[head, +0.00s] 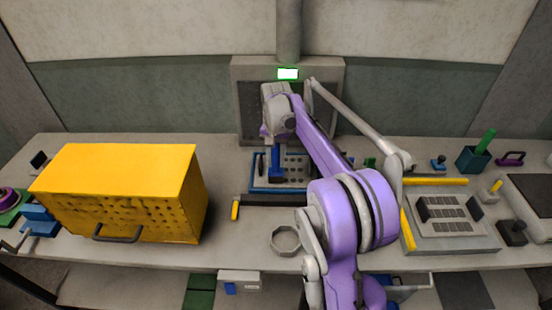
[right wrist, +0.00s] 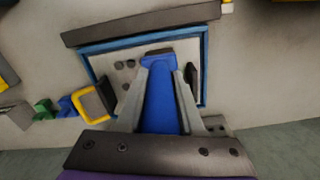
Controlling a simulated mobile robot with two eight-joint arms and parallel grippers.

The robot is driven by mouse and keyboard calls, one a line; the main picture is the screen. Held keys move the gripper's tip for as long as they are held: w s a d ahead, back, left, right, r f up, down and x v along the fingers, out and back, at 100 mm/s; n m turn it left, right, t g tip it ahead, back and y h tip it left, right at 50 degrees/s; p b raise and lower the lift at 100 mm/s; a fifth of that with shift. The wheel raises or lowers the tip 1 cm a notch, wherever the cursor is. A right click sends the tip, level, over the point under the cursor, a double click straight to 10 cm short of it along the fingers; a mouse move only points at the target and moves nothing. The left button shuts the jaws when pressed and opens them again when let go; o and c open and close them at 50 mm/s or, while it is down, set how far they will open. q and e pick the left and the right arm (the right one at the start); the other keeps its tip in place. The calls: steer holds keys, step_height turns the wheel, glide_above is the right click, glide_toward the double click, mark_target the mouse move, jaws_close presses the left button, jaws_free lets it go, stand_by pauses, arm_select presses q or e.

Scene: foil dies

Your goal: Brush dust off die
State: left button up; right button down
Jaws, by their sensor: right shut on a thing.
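My right gripper (head: 276,150) is shut on a blue brush-like tool (head: 277,169). In the right wrist view the tool (right wrist: 160,105) sits between the two grey fingers, with a dark tip at its far end. The tool hangs over a light plate with dark round holes (head: 297,167), framed in blue (head: 283,190), which appears to be the die. The plate (right wrist: 125,75) is partly hidden behind the tool and fingers. I cannot tell whether the tip touches the plate, and no dust can be made out. My left gripper is not in view.
A large yellow box (head: 115,185) fills the bench's left side. A dark bar with a yellow end (head: 265,200) lies before the framed plate, and a grey ring (head: 285,240) is nearer. A grey block with a slotted plate (head: 448,215) stands right. A grey panel (head: 250,115) is behind.

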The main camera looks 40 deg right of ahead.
mark_target(276, 145)
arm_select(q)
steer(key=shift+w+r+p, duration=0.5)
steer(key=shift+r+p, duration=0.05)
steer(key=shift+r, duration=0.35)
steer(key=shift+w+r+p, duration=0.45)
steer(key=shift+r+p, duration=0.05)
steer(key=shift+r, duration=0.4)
arm_select(e)
steer(key=shift+w+r, duration=0.1)
steer(key=shift+r, duration=2.65)
steer(key=shift+r+p, duration=0.65)
steer(key=shift+r, duration=0.9)
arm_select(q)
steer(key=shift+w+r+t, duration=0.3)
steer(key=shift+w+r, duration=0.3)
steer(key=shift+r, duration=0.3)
arm_select(e)
steer(key=shift+f, duration=0.1)
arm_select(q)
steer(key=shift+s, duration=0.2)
